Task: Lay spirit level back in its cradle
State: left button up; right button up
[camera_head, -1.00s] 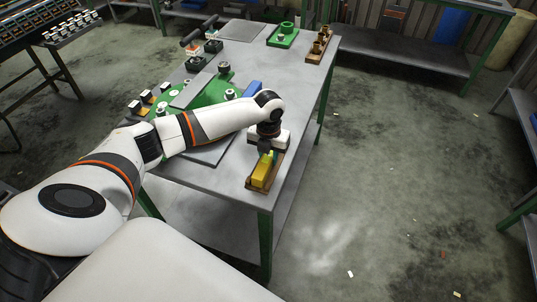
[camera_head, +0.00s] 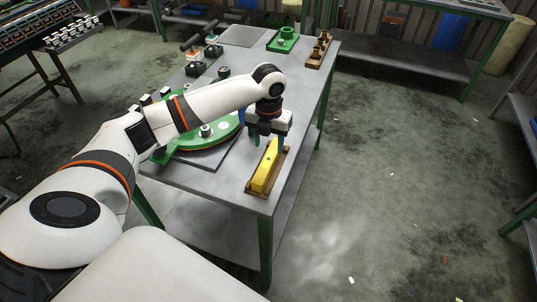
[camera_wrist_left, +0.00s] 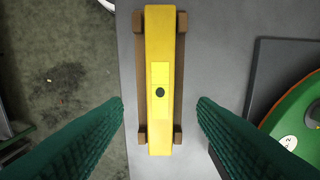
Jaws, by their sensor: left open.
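The yellow spirit level (camera_head: 266,166) lies lengthwise in its brown wooden cradle (camera_head: 253,188) near the table's right front edge. The left wrist view shows the level (camera_wrist_left: 158,120) from above, between the cradle's corner blocks (camera_wrist_left: 140,136) and in line with them. My left gripper (camera_head: 268,143) is above the level, near its far end. Its green fingers (camera_wrist_left: 161,104) are spread wide on either side of the level and do not touch it. My right gripper does not show.
A green round plate (camera_head: 212,141) with small parts lies left of the cradle on a dark mat (camera_wrist_left: 267,72). A green holder (camera_head: 284,40) and a brown stand (camera_head: 320,50) are at the table's far end. The floor to the right is open.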

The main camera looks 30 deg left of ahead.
aim_at(269, 159)
pick_arm(q)
jog(key=shift+r, duration=2.05)
